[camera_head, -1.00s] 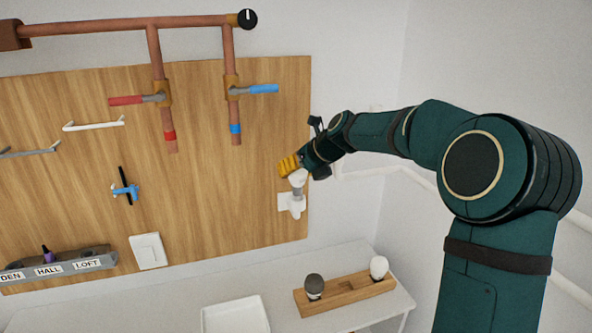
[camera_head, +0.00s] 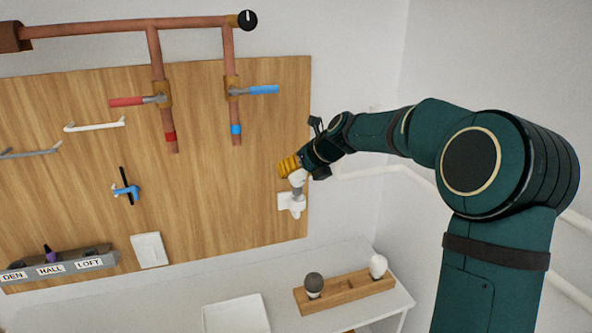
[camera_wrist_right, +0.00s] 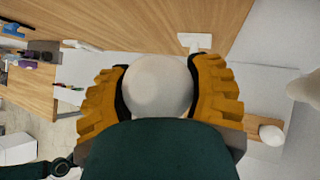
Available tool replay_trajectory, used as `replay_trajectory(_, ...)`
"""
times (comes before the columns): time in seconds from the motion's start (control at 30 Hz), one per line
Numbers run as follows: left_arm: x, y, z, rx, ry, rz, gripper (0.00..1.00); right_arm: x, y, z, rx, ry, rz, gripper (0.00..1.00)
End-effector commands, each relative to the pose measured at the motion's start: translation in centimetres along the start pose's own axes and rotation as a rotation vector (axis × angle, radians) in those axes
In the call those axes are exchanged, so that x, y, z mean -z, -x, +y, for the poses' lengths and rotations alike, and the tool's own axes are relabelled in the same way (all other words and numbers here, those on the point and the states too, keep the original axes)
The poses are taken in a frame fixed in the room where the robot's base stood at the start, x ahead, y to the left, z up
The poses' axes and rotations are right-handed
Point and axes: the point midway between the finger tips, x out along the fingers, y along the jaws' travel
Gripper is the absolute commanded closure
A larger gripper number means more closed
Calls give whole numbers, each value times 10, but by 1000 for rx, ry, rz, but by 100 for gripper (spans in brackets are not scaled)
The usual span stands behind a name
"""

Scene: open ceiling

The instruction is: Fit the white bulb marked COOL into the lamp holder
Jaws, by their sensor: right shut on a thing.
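My right gripper (camera_head: 291,168) is shut on a white bulb (camera_head: 298,177), in front of the right edge of the wooden board. The bulb points down, right above the white lamp holder (camera_head: 292,203) fixed to the board. Its lower end seems to meet the holder; I cannot tell how far it sits inside. In the right wrist view the bulb (camera_wrist_right: 158,85) fills the space between the orange finger pads, and part of the holder's white plate (camera_wrist_right: 195,40) shows beyond. No marking is readable on the bulb.
A wooden rack (camera_head: 345,293) on the white table holds a dark-topped bulb (camera_head: 314,284) and another white bulb (camera_head: 378,266). A white tray (camera_head: 236,315) lies left of it. Copper pipes with red (camera_head: 127,101) and blue (camera_head: 263,89) levers cross the board above left.

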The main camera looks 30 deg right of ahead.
Motion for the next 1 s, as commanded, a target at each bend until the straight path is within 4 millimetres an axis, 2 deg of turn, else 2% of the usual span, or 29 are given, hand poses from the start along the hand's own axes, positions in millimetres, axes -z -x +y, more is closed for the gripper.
replay_trajectory(0.43,1,8,3,0,0,0,0,-1,1,0,1,0,-1,79)
replay_trajectory(1.0,1,6,2,0,0,0,0,3,-3,-1,0,0,0,79)
